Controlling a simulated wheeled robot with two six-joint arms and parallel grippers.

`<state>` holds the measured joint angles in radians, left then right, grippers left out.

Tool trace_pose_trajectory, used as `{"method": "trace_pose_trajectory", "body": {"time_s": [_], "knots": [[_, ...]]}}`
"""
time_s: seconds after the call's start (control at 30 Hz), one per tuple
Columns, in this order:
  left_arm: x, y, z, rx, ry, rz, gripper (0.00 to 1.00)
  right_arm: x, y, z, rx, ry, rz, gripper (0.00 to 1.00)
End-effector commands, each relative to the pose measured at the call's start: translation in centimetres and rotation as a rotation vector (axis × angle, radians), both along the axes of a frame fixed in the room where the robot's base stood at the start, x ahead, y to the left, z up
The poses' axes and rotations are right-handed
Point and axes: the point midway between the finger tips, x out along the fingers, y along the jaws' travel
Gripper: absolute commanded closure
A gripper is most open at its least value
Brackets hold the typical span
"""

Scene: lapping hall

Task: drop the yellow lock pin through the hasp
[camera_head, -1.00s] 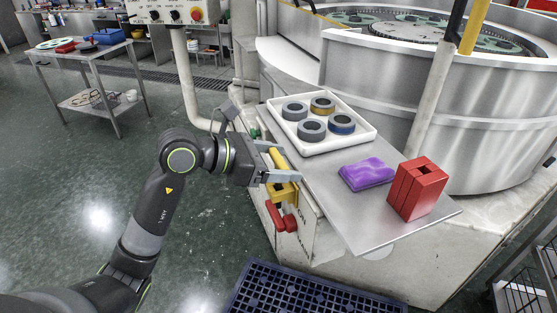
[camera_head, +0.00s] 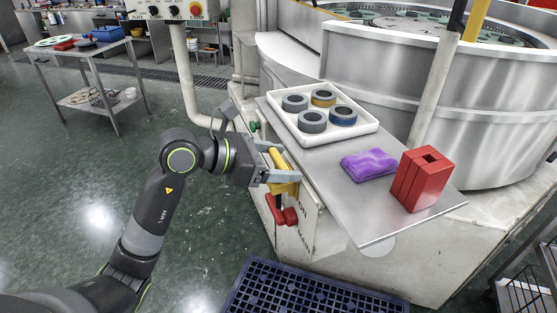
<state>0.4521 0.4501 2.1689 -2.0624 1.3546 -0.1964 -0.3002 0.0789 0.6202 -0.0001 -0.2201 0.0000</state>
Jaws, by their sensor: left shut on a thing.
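The yellow lock pin (camera_head: 279,160) is between the fingers of my left gripper (camera_head: 282,164), which is shut on it beside the left edge of the steel shelf. More yellow shows just below the fingers (camera_head: 284,189); I cannot tell whether it is the pin's lower part or the hasp. A red handle (camera_head: 281,211) sits under it on the cabinet's front. The hasp itself is not clearly visible behind the gripper. My right gripper is not in view.
The steel shelf (camera_head: 350,215) holds a white tray (camera_head: 367,128) with several rings, a purple cloth (camera_head: 368,165) and a red block (camera_head: 421,179). A blue grid mat (camera_head: 310,293) lies on the floor in front. A side table (camera_head: 82,49) stands at far left.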

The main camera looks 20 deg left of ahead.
Motion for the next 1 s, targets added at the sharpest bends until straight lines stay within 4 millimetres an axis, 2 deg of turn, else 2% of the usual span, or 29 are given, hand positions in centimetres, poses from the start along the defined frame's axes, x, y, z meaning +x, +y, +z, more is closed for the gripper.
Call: {"method": "trace_pose_trajectory", "body": {"time_s": [0.03,0.2,0.67,1.0], "knots": [[0.0,0.0,0.0,0.0,-0.001,0.0,0.24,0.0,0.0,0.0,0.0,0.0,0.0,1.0],[0.0,0.0,0.0,0.0,-0.001,0.0,0.02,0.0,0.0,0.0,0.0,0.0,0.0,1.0],[-0.1,0.1,0.0,0.001,0.0,0.001,0.02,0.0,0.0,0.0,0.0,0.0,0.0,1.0],[-1.8,2.3,1.0,0.007,-0.001,0.002,0.02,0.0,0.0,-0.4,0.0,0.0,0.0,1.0]]}}
